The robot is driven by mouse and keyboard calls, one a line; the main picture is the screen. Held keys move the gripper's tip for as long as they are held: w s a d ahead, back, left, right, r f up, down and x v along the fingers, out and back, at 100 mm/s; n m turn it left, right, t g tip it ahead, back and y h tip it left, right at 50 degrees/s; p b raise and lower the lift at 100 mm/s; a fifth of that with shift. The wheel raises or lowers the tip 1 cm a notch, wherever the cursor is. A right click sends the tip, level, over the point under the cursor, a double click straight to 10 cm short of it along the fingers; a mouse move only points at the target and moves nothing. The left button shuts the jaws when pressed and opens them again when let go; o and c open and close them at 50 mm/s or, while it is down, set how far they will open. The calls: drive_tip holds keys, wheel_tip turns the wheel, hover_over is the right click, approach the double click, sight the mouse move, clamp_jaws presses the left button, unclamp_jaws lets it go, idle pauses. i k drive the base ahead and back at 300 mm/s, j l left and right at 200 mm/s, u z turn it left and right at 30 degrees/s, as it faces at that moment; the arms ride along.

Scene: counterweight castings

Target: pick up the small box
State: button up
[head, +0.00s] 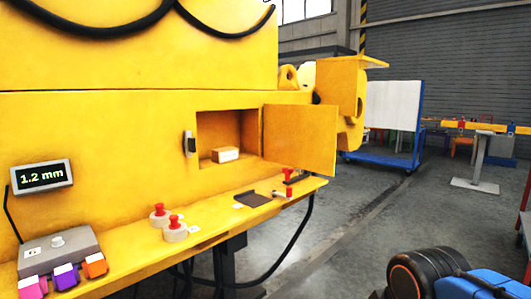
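The recess's yellow door (299,139) is swung open to the right, and the front of the box shows unobstructed. Part of my arm, dark and blue, shows at the lower right, well apart from the box. My gripper is not in view.
A yellow ledge (222,221) runs below the recess. On it are red-knobbed round pieces (175,230), a dark flat plate (253,200) and a grey control box (62,247). A black cable hangs below.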

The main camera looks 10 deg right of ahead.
sight(225, 154)
drive_tip(key=l+u, duration=0.15)
drive_tip(key=u, duration=0.25)
drive_tip(key=i+l+u, duration=0.1)
drive_tip(key=u, duration=0.3)
drive_tip(key=l+u, duration=0.2)
drive_tip(key=u, duration=0.15)
drive_tip(key=l+u, duration=0.25)
drive_tip(key=l, duration=0.35)
drive_tip(key=l+u, duration=0.2)
drive_tip(key=l, duration=0.35)
drive_tip(key=l+u, duration=0.25)
drive_tip(key=l, duration=0.35)
drive_tip(key=k+l+u, duration=0.2)
drive_tip(key=l, duration=0.35)
drive_tip(key=k+l, duration=0.1)
drive_tip(key=l, duration=0.3)
drive_tip(key=k+l, duration=0.1)
drive_tip(key=l, duration=0.35)
drive_tip(key=k+l, duration=0.1)
drive_tip(key=l, duration=0.3)
drive_tip(key=k+l, duration=0.1)
drive_tip(key=l, duration=0.35)
drive_tip(key=k+l+u, duration=0.1)
drive_tip(key=l, duration=0.3)
drive_tip(key=k+l, duration=0.1)
drive_tip(key=l, duration=0.3)
drive_tip(key=i+j, duration=0.15)
drive_tip(key=j, duration=0.25)
drive_tip(key=i+j+z, duration=0.15)
drive_tip(key=j, duration=0.25)
